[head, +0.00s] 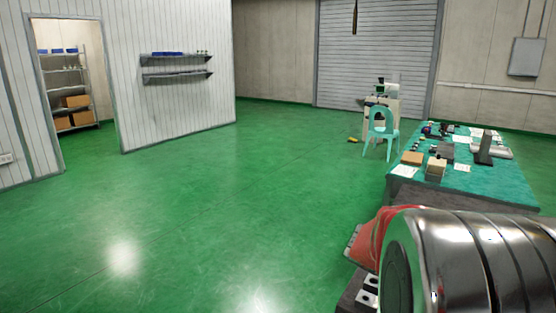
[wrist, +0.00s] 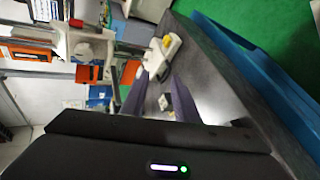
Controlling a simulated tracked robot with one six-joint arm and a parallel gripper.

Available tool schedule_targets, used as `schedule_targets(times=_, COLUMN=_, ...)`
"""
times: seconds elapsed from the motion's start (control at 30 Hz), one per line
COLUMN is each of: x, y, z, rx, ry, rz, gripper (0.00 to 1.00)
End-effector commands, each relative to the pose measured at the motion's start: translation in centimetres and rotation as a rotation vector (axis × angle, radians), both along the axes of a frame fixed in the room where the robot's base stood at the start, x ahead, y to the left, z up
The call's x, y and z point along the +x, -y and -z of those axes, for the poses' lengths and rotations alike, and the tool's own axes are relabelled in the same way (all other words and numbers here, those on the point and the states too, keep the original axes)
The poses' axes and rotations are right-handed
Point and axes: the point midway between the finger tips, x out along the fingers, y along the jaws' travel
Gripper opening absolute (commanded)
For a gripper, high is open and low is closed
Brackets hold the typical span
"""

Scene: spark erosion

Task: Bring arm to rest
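My gripper (wrist: 158,98) shows in the wrist view as two dark purple-grey fingers, standing apart with a clear gap between them. Nothing is held in the gap. Beyond the fingers are a dark grey surface (wrist: 215,75) and a pale device with a yellow part (wrist: 167,45). A small light-coloured item (wrist: 164,102) shows between the fingers; I cannot tell how far off it is. The black wrist housing with a lit strip fills the bottom of that view. My gripper does not show in the head view.
In the head view, a large ribbed metal cylinder (head: 465,262) fills the lower right, beside something red (head: 375,237). A teal-topped table (head: 510,183) with several items and a turquoise chair (head: 382,130) stand behind. The green floor (head: 200,190) is clear at the middle and left.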

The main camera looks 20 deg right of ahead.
Motion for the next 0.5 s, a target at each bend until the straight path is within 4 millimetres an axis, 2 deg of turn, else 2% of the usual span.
schedule_targets(times=0.2, x=1.4, y=-6.6, z=3.7, rx=0.25, ry=0.142, rz=-0.056, gripper=0.28)
schedule_targets(times=0.4, x=4.3, y=-13.7, z=5.4, rx=0.439, ry=0.308, rz=-0.161, gripper=0.28)
schedule_targets(times=0.5, x=5.7, y=-17.3, z=5.6, rx=0.514, ry=0.394, rz=-0.22, gripper=0.28)
